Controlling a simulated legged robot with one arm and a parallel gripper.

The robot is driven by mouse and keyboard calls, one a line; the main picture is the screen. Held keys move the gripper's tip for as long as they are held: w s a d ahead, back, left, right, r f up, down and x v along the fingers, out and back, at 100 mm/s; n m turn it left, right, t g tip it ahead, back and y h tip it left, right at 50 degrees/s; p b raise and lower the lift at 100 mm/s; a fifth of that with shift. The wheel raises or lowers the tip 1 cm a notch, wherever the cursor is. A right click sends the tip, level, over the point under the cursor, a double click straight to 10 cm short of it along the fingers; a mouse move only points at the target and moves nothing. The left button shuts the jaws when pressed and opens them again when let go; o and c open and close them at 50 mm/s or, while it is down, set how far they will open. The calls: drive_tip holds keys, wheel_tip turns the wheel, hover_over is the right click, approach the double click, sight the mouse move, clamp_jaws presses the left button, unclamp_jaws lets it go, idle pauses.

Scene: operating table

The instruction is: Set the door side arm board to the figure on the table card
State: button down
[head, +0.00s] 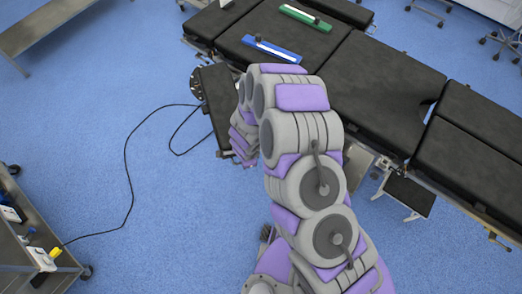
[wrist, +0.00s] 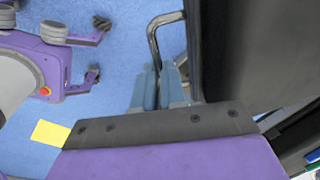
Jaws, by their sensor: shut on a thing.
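The operating table (head: 385,85) has black pads and runs across the upper right of the head view. A black arm board (head: 217,100) sticks out at its left end, beside a round perforated disc (head: 196,86); my arm hides part of it. In the wrist view my gripper (wrist: 158,80) has its two blue-grey fingers shut on a bent metal bar (wrist: 155,40), beside a large dark pad (wrist: 250,45). In the head view my arm hides the fingers. I cannot make out a readable figure or which item is the table card.
A blue piece (head: 272,48) and a green piece (head: 305,18) lie on the table. A small black board (head: 408,195) hangs at its near side. A cart (head: 35,258) stands lower left, its black cable crossing the floor. Blue floor is open on the left.

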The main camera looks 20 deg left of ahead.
drive_tip(key=s+a+m+p, duration=0.2)
drive_tip(key=s+a+p, duration=0.2)
drive_tip(key=a+p, duration=0.2)
drive_tip(key=shift+a, duration=0.95)
drive_tip(key=shift+r, duration=0.1)
drive_tip(key=c, duration=1.2)
unclamp_jaws()
wheel_tip(320, 180, up, 17)
drive_tip(key=s+d+p, duration=0.1)
drive_tip(key=s+p, duration=0.1)
drive_tip(key=p, duration=0.5)
drive_tip(key=shift+s, duration=0.3)
